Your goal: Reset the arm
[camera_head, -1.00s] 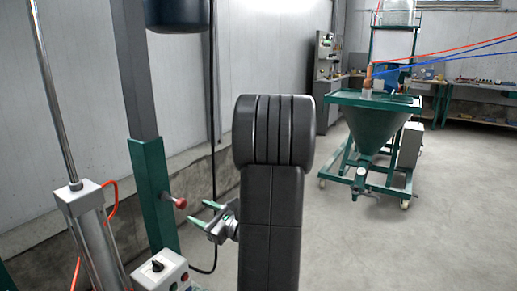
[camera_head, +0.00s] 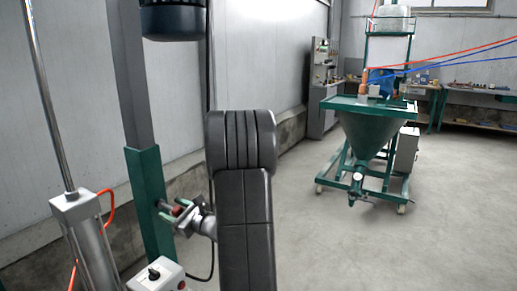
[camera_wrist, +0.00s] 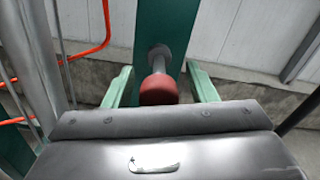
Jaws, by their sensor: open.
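My gripper (camera_head: 168,210) is at the green post (camera_head: 148,190) on the left in the head view. Its light green fingers are open in the wrist view (camera_wrist: 159,72). The red knob (camera_wrist: 158,91) on a short metal stem sits between them, with a gap on each side. The knob also shows between the fingers in the head view (camera_head: 179,210). My dark arm hides part of the floor behind it.
A control box (camera_head: 156,275) with a black switch stands below the gripper. A metal cylinder (camera_head: 84,225) with an orange hose is at the left. A green hopper machine (camera_head: 368,130) stands at the back right. The floor (camera_head: 400,245) between is clear.

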